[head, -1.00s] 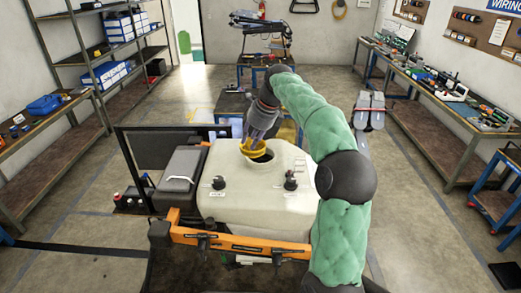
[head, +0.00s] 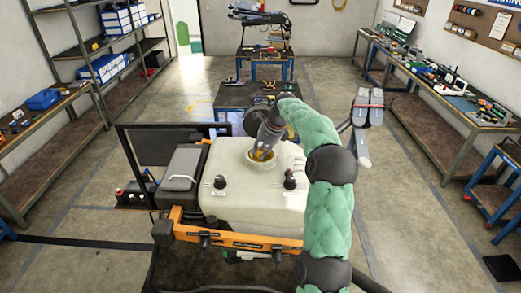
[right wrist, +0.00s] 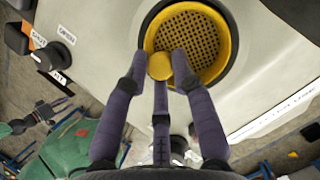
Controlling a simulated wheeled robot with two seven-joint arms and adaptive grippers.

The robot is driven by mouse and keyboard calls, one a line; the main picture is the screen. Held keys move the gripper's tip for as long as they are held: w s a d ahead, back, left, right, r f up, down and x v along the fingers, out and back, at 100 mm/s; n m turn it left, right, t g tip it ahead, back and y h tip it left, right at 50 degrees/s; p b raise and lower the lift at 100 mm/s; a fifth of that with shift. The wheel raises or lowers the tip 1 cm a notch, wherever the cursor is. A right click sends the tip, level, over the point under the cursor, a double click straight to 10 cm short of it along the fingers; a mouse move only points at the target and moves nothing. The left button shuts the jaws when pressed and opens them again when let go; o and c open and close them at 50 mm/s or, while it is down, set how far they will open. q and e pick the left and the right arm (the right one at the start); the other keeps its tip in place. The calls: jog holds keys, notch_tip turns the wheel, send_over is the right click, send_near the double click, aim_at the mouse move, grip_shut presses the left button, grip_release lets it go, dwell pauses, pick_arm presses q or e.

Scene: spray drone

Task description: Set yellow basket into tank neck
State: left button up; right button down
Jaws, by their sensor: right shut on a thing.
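The yellow basket (head: 262,165) is a round rim with a perforated mesh floor, seen from above in the right wrist view (right wrist: 186,38). It sits in the round neck opening on top of the cream tank (head: 235,208), with a dark ring around its rim in the right wrist view. I cannot tell whether the rim rests fully down all the way round. My right gripper (head: 261,152) is above the neck, its purple-grey fingers shut on the basket's small yellow tab (right wrist: 160,66) at the near rim.
Two black knobs (head: 289,180) and (head: 220,182) stand on the tank top on either side of the neck. An orange bar (head: 235,240) runs along the tank's near side. A grey-black box (head: 180,170) is at the left. A low tool table (head: 245,95) stands behind.

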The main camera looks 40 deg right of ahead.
jog(key=c, duration=1.3)
grip_release()
jog(key=shift+w+a+f, duration=0.1)
jog(key=shift+w, duration=0.05)
jog(key=b+v, duration=0.1)
jog(key=v, duration=1.1)
